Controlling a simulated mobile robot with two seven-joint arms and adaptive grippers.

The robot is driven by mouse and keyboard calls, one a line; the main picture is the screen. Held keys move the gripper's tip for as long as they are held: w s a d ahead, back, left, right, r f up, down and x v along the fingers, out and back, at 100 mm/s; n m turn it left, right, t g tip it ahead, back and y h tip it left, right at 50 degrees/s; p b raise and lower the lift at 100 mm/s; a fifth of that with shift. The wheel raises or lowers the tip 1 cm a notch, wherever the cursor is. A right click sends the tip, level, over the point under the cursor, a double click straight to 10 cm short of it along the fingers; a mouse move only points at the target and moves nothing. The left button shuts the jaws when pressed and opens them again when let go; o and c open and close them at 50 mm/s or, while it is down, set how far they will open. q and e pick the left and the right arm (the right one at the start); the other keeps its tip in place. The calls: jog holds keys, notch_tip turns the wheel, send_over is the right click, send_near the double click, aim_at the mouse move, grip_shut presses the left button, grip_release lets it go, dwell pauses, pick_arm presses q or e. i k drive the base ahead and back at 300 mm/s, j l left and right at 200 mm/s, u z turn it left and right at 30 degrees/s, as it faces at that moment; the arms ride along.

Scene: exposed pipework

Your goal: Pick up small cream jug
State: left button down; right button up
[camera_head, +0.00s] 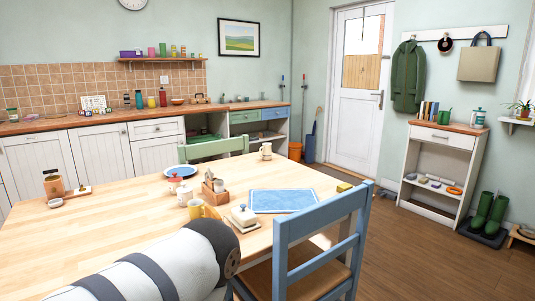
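A small cream vessel that looks like the jug (266,152) stands upright near the far edge of the wooden table (110,225), apart from the other tableware. It is too small to make out its handle or spout clearly. Another small pale vessel with a yellowish top (195,208) stands nearer, beside an orange-yellow item. A large white and grey arm link of mine crosses the bottom of the view and hides part of the near table. Neither of my grippers shows.

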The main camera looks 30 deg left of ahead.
aim_at(266, 147)
jog(key=i+l+z, duration=0.25)
jog(key=i, duration=0.2)
jog(key=i+l+z, duration=0.25)
jog(key=i, duration=0.9)
jog(key=i+l+z, duration=0.1)
jog(key=i+z, duration=0.2)
jog(key=i, duration=0.85)
jog(key=i+j+u, duration=0.15)
jog(key=i+u, duration=0.7)
jog(key=i+l+u, duration=0.2)
jog(key=i+u, duration=0.25)
jog(key=i+l+u, duration=0.4)
jog(key=i+u, duration=0.3)
jog(key=u, duration=0.2)
jog(key=i+u, duration=0.35)
jog(key=u, duration=0.15)
jog(key=i+l+u, duration=0.2)
jog(key=u, duration=0.3)
jog(key=i+l+u, duration=0.35)
jog(key=u, duration=0.15)
